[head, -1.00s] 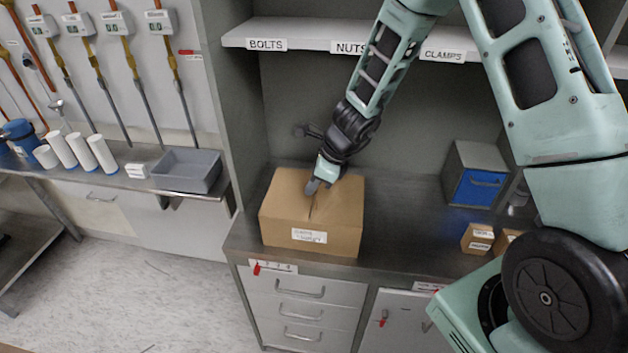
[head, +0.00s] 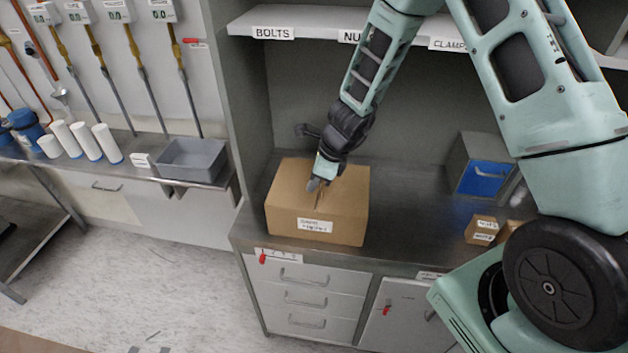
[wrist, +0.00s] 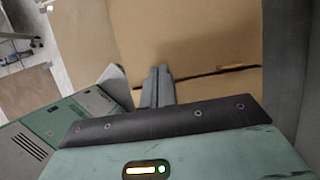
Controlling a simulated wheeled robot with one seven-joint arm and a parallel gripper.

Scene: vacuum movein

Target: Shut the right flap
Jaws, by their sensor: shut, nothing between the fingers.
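A brown cardboard box (head: 290,208) with a white label on its front stands on the metal counter. Its top looks closed or nearly closed, with a short dark seam line near the middle. My gripper (head: 315,185) is shut and empty, its fingertips at the top of the box beside that seam. In the wrist view the shut fingers (wrist: 158,88) lie over the cardboard (wrist: 190,35), and a dark gap runs to the right of them. My gripper hides part of the seam. I cannot tell whether the right flap lies fully flat.
A blue-fronted bin (head: 484,178) and small cartons (head: 481,230) stand on the counter to the right. A labelled shelf (head: 310,28) hangs above. A grey tray (head: 192,160) sits on the left bench. Counter between box and bin is clear.

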